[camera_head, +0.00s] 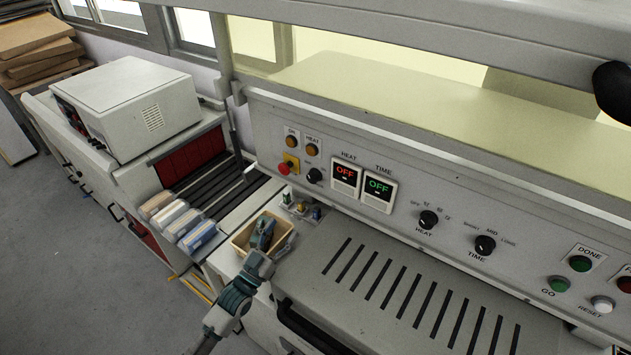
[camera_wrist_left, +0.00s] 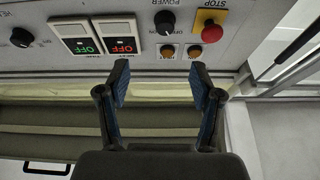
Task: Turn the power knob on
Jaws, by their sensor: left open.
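The black power knob (camera_head: 314,175) is on the sloped grey control panel, right of the red stop button (camera_head: 285,169). In the upside-down left wrist view the knob (camera_wrist_left: 165,22) lies under the POWER label, beyond my fingertips. My left gripper (camera_head: 263,231) appears in front of a tan bin, below and left of the knob in the picture. In the wrist view its two blue-padded fingers (camera_wrist_left: 159,78) are spread, with nothing between them. They are apart from the knob. The heat display (camera_head: 346,173) and time display (camera_head: 379,186) read OFF. My right gripper does not show.
The tan bin (camera_head: 284,245) and small items stand on the ledge below the panel. Heat knob (camera_head: 428,219) and time knob (camera_head: 485,244) are further right, as are the green GO button (camera_head: 559,284) and white RESET button (camera_head: 602,304). Two orange lamps sit above the power knob.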

